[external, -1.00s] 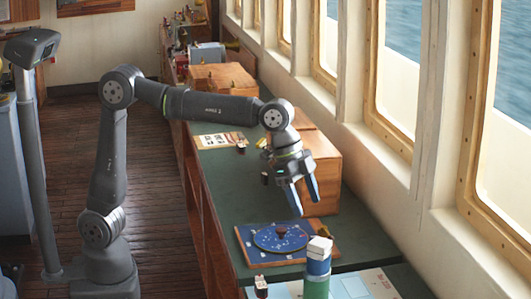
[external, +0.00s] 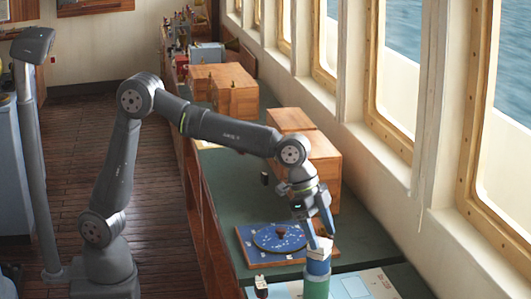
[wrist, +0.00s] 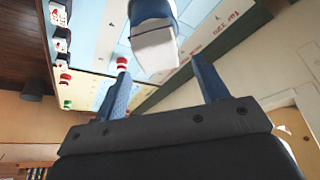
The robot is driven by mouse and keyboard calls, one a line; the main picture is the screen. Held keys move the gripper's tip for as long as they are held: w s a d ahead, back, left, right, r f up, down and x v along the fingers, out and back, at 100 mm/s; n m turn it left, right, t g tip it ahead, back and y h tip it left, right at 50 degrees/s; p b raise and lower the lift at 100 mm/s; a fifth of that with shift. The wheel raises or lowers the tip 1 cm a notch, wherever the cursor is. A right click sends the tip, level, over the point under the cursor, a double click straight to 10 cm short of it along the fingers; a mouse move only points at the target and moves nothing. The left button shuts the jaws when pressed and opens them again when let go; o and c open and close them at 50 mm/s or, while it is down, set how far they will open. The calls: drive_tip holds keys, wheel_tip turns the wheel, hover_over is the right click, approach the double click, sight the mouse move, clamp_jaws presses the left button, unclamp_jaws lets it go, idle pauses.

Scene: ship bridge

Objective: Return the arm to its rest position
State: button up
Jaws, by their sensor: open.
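My gripper (external: 322,234) is open, tilted downward over the near part of the green counter. In the external view its fingertips are at the white block (external: 319,250) on top of a blue and green cylinder stack (external: 316,287). In the wrist view, the white block (wrist: 155,50) shows beyond and between the spread blue fingers (wrist: 160,66). I cannot tell whether the fingers touch it. My arm is bent at the elbow and reaches right across the counter from its base.
A board with a blue disc (external: 278,238) lies just left of the gripper. Wooden boxes (external: 318,158) stand behind it along the windows. A pale chart (external: 365,286) lies at the near end. A grey post (external: 35,160) stands left of my base. Open floor lies behind my arm.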

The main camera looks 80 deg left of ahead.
drive_tip(key=shift+r, duration=0.25)
